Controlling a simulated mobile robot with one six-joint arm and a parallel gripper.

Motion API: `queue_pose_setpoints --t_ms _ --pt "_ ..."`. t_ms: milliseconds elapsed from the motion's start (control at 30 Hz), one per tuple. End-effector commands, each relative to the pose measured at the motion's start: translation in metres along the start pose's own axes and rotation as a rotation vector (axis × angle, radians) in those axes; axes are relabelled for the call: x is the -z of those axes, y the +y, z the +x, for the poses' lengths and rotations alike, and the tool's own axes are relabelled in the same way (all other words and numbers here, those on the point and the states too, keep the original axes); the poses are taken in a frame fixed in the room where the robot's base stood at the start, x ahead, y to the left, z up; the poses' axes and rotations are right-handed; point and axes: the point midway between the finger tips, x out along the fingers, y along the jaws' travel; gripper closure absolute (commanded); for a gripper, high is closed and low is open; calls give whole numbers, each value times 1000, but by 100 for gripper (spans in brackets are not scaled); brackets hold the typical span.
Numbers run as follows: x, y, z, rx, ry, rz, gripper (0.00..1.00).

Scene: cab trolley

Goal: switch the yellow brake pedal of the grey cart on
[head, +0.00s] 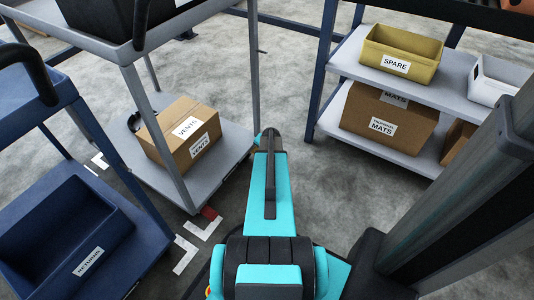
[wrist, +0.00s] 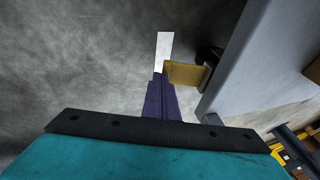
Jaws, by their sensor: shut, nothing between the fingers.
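The grey cart (head: 236,140) stands left of my arm in the head view, with a box on its lower deck. The wrist view shows the edge of that deck (wrist: 252,65) at the right. The yellow brake pedal (wrist: 185,74) sticks out from beside a dark castor under the deck. My gripper (wrist: 159,78) is shut and empty, its tips right beside the pedal's left end. I cannot tell whether they touch it. The pedal's tilt is unclear. The head view shows neither the pedal nor my gripper's fingers.
A red tab (head: 209,212) shows at the grey cart's near corner. A blue cart (head: 140,225) with a RETURNS bin stands at left. A shelf (head: 345,55) with bins and boxes stands at right. White floor marks (head: 186,253) lie near the carts. Floor beyond my arm is clear.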

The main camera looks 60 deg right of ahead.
Motion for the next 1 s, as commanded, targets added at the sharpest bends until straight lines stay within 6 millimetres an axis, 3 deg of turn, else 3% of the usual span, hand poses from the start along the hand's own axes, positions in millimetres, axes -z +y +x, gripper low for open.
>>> queue_pose_setpoints --t_ms 367,633,1000 --pt "3 -3 -14 1 0 -2 100" --pt "10 -7 -43 2 -1 -4 100" --pt "8 5 -92 2 -1 -5 100"
